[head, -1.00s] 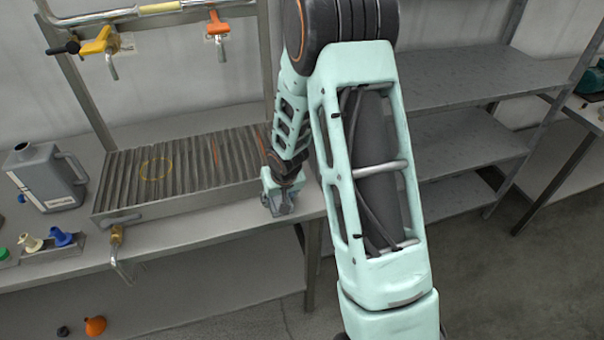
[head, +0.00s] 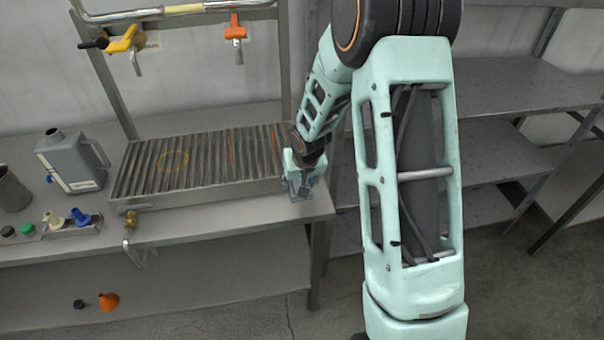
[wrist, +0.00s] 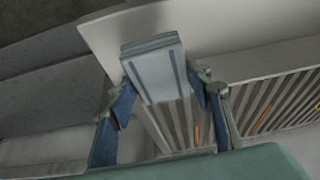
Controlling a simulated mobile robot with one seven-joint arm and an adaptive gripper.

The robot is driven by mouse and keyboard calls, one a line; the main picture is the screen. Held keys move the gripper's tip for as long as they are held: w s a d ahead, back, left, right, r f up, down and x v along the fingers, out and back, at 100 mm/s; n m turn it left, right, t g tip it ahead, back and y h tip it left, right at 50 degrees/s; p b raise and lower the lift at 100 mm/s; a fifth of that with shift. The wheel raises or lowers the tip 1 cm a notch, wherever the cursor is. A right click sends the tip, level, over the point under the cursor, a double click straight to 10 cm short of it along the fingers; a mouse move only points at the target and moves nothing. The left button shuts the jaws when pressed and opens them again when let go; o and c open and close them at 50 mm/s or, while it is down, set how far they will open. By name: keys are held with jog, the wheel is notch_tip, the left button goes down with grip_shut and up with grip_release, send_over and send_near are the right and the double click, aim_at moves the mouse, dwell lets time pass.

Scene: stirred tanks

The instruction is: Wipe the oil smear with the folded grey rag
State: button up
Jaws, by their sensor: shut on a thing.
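My gripper (head: 302,186) is at the right end of the ribbed drain tray (head: 122,203), by the bench's front right corner. In the wrist view, my gripper's blue-padded fingers (wrist: 163,86) are shut on the folded grey rag (wrist: 155,58), a flat layered block with blue stripes. The rag is between the fingertips and in front of the tray's ribs; I cannot tell whether it touches the surface. A yellow ring mark (head: 160,166) lies on the ribs at the tray's left. Orange streaks (head: 229,150) run along ribs further right. I cannot make out clearly which mark is oil.
A grey jug (head: 70,165) and a dark cup (head: 12,190) stand left of the tray. Small coloured fittings (head: 80,218) sit in front of the jug. Yellow (head: 127,40) and orange (head: 235,28) taps hang above the tray. Metal shelves (head: 500,90) stand to the right.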

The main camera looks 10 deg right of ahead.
jog(key=shift+r+p, duration=0.5)
jog(key=shift+r, duration=0.7)
